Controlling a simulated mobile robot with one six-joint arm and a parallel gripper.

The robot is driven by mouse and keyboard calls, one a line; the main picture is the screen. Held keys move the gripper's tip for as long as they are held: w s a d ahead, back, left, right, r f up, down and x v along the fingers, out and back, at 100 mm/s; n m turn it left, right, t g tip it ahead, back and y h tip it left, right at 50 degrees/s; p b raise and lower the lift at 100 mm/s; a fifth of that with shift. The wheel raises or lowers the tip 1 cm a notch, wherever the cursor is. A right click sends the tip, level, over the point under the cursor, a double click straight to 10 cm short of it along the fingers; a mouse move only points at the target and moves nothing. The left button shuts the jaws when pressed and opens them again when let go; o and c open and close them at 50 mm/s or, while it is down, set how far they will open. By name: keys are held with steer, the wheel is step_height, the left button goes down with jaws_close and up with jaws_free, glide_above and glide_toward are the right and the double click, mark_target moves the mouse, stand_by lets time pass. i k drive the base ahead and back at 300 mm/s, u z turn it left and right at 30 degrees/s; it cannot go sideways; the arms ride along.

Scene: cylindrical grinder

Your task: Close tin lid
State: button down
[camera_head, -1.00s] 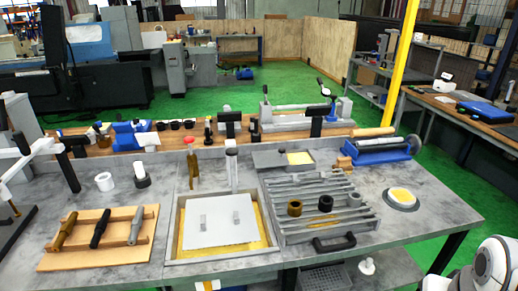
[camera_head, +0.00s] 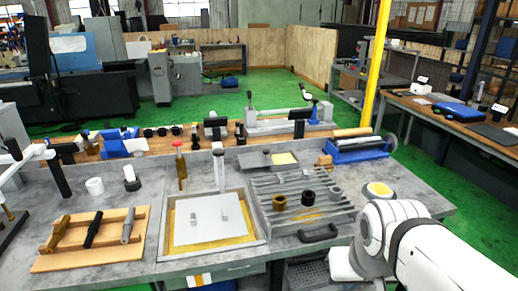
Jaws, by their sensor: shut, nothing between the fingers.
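No part is clearly a tin with a lid. A round, shallow grey dish with a yellow middle (camera_head: 379,190) lies on the right part of the bench, and my white arm partly covers its near side. My white arm fills the lower right, close in front of the round dish. My gripper's fingers do not show.
A slotted grey rack (camera_head: 310,214) with dark rings lies left of my arm. A shallow tray (camera_head: 168,247) holding a white plate stands left of the rack. A wooden tool holder (camera_head: 52,262) is at far left. A blue-based roller device (camera_head: 357,151) stands behind the round dish.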

mark_target(247, 161)
steer(key=z, duration=0.05)
steer(key=i, duration=1)
steer(key=u, duration=0.05)
